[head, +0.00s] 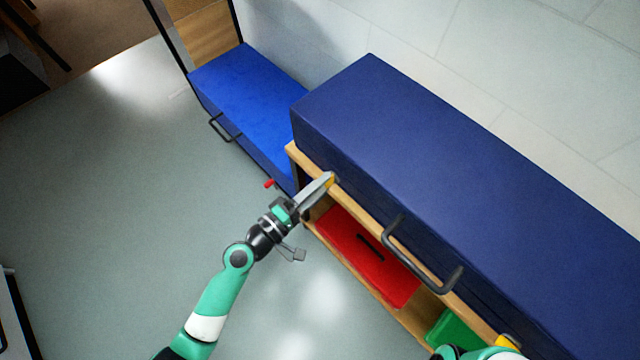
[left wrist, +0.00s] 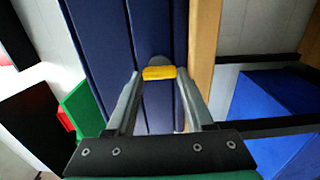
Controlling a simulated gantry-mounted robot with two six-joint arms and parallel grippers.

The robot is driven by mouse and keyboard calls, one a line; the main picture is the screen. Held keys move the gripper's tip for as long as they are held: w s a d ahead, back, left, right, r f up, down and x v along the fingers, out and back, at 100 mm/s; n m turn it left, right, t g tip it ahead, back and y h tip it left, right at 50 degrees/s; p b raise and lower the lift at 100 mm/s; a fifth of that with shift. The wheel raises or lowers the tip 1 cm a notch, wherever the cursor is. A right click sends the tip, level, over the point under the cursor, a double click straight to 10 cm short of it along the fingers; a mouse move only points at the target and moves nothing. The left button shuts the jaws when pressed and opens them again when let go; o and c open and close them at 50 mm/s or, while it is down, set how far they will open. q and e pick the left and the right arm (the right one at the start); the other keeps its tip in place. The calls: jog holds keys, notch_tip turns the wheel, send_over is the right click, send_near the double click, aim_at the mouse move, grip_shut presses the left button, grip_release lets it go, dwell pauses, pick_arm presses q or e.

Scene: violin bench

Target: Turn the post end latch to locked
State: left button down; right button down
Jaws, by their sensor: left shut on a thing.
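A yellow latch (head: 331,181) with a grey base sits on the front side of the long navy box, near its left end. In the left wrist view the yellow latch (left wrist: 159,72) lies crosswise between my fingertips. My left gripper (head: 326,183) reaches it from the front and is shut on it, one finger at each end of the yellow part. The fingers partly cover the latch in the head view. I cannot tell from these views whether it stands locked. A second yellow piece (head: 508,343) shows at the box's lower right. My right gripper is not in view.
The navy box (head: 450,160) has a black handle (head: 425,262) that sticks out. Under it, a wooden shelf holds a red bin (head: 362,250) and a green bin (head: 452,331). A bright blue box (head: 250,95) with a handle stands behind left. The floor at left is clear.

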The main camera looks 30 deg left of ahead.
pick_arm(q)
jog(key=shift+c, duration=1.4)
grip_release()
jog(key=shift+f, duration=0.1)
